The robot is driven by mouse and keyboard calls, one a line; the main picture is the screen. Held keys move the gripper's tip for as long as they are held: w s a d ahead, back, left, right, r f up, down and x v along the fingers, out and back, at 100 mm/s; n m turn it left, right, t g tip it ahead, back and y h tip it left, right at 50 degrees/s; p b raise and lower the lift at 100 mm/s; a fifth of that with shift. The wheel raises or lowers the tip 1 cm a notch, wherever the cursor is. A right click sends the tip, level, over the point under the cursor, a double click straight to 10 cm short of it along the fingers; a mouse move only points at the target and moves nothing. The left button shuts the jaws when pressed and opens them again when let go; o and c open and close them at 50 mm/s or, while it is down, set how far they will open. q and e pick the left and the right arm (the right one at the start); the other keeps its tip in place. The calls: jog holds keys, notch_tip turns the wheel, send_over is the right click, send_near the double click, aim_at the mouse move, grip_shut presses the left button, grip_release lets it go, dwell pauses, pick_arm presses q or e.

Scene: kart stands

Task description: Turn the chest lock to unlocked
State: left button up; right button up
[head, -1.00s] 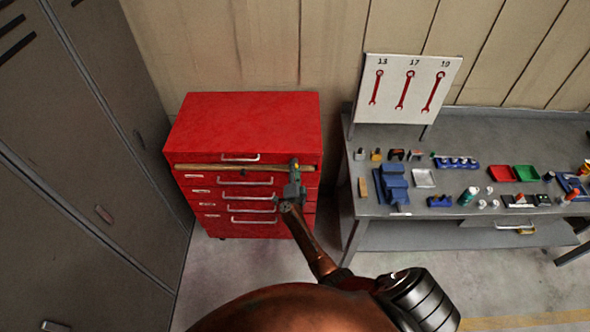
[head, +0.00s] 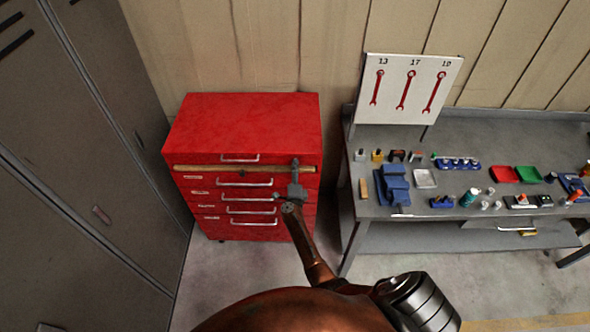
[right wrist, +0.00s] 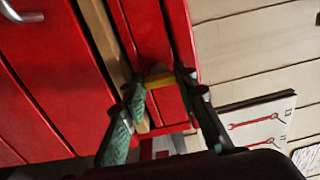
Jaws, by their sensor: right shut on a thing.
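The red tool chest (head: 245,120) stands left of the bench in the head view. My right gripper (head: 295,165) reaches to the right end of its upper front. In the right wrist view my right gripper (right wrist: 160,82) has its two green-padded fingers shut on a small yellow piece (right wrist: 158,80) at the chest front, seemingly the lock's knob. The fingers hide much of the lock, and I cannot read its position. The chest's red front also shows in the right wrist view (right wrist: 60,60). My left gripper is out of view.
A wooden bar (head: 225,169) runs across the chest front beside my right gripper. Grey lockers (head: 75,140) stand at the left. The workbench (head: 440,208) at the right holds a blue vise (head: 394,185) and several small items. A wrench board (head: 408,92) stands behind them.

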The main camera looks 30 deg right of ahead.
jog(key=shift+d, duration=0.1)
jog(key=o, duration=1.2)
jog(key=shift+c, duration=0.2)
